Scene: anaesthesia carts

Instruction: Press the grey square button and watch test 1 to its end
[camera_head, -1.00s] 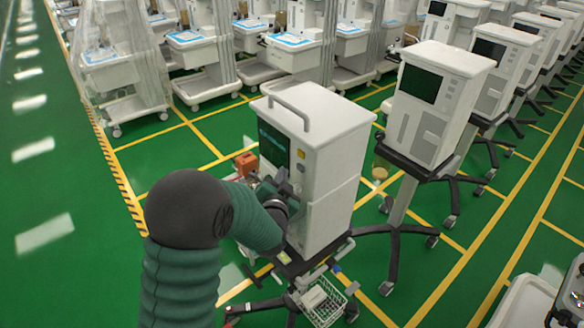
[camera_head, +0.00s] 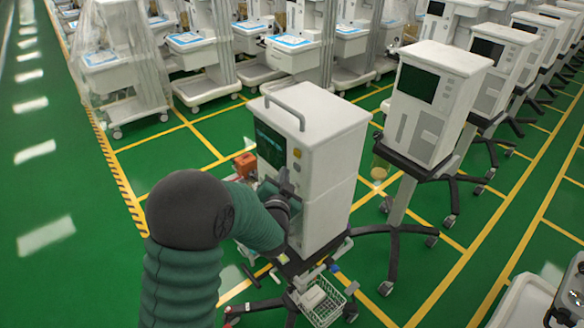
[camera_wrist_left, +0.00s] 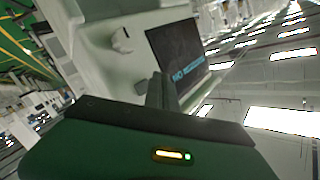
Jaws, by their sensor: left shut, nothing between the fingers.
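A white machine (camera_head: 335,160) with a top handle stands on a wheeled stand, its dark screen (camera_head: 270,145) facing left. In the left wrist view the screen (camera_wrist_left: 178,52) shows light lettering, too blurred to read fully. A pale knob (camera_wrist_left: 121,40) stands out from the panel beside it. My left gripper (camera_head: 286,180) is shut and empty at the machine's front, low by the screen's right edge. Its fingers (camera_wrist_left: 160,92) overlap the screen's near corner in the wrist view; contact cannot be told. I cannot make out the grey square button. My right gripper is not in view.
An orange part (camera_head: 246,164) sits at the machine's left side, and a wire basket (camera_head: 322,305) hangs below. Another white machine (camera_head: 432,100) stands close on the right. Wrapped carts (camera_head: 120,60) line the back. Green floor at left is clear.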

